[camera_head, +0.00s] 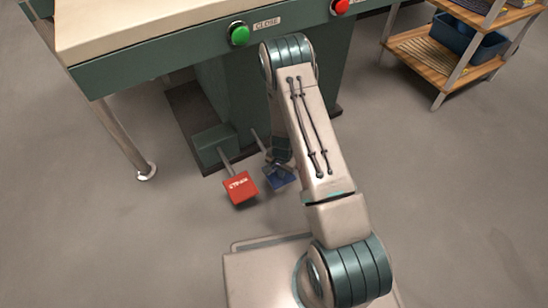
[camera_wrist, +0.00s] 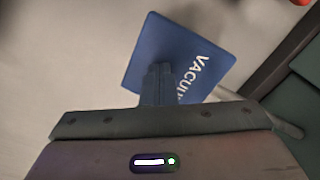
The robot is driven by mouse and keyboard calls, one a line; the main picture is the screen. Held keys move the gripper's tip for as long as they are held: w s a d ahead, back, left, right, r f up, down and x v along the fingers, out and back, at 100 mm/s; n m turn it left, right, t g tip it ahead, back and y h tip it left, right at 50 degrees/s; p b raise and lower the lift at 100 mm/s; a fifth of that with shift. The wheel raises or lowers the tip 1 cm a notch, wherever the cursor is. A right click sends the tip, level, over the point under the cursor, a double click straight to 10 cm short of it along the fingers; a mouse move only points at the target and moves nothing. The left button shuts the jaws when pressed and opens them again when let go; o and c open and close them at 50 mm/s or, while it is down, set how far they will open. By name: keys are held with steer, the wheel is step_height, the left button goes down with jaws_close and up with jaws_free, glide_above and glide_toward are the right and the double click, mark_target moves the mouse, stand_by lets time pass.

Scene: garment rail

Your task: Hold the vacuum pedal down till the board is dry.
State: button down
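The blue vacuum pedal (camera_head: 281,179) is low at the machine's foot in the head view, right of a red pedal. In the wrist view the pedal (camera_wrist: 190,50) fills the upper middle, and its white lettering is partly covered. My gripper (camera_head: 277,165) reaches down to the pedal from above. In the wrist view my gripper's fingers (camera_wrist: 158,72) are together, with nothing visible between them, and their tips overlap the pedal's lower part. I cannot tell whether they touch or press it. The cream board (camera_head: 130,25) is at upper left; its dampness cannot be read.
The red steam pedal (camera_head: 241,187) is close on the left. A green button (camera_head: 239,34) marked CLOSE and a red button (camera_head: 340,6) are on the machine's front edge. A wooden shelf (camera_head: 430,60) with a blue bin (camera_head: 467,40) stands at right. Floor between is clear.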

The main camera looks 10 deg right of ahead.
step_height(320, 180, up, 8)
steer(key=p, duration=0.5)
steer(key=shift+r, duration=0.1)
stand_by(0.4)
step_height(320, 180, up, 41)
steer(key=s+a+n+t+y+p, duration=0.15)
steer(key=n+p, duration=0.25)
steer(key=p, duration=1.2)
steer(key=s+r+n+p, duration=0.1)
steer(key=s+r+p, duration=0.5)
steer(key=r, duration=0.6)
steer(key=s+d+r+n+t+h+p, duration=0.1)
steer(key=s+r+p, duration=0.5)
steer(key=r, duration=0.6)
steer(key=s+r+n+p, duration=0.2)
steer(key=s+r+p, duration=0.5)
steer(key=r, duration=0.6)
steer(key=shift+d, duration=0.4)
steer(key=shift+r+h, duration=0.1)
steer(key=shift+h, duration=0.15)
